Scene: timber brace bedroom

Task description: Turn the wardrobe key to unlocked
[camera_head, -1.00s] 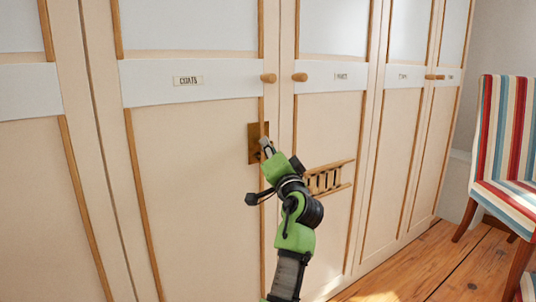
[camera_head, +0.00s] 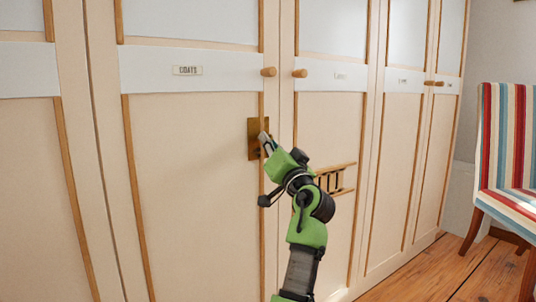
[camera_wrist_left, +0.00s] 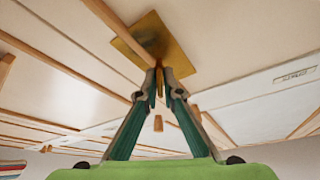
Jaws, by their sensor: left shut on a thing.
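The wardrobe (camera_head: 195,190) fills most of the head view, with pale panelled doors and wooden trim. A square brass lock plate (camera_head: 253,128) sits at the right edge of the door labelled COATS. My left gripper (camera_head: 265,140) is at this plate, and its arm hides part of it. In the left wrist view the left gripper (camera_wrist_left: 160,73) has its fingertips close together on the brass-coloured key (camera_wrist_left: 160,83), in front of the brass plate (camera_wrist_left: 150,38). The key is mostly hidden by the fingers, and its exact angle is hard to tell. My right gripper is out of view.
Round wooden knobs (camera_head: 268,72) stick out above the lock plate. A small slatted wooden rack (camera_head: 335,179) is on the neighbouring door, behind my arm. A striped chair (camera_head: 505,145) stands at the right. Wooden floor (camera_head: 425,275) is clear at the lower right.

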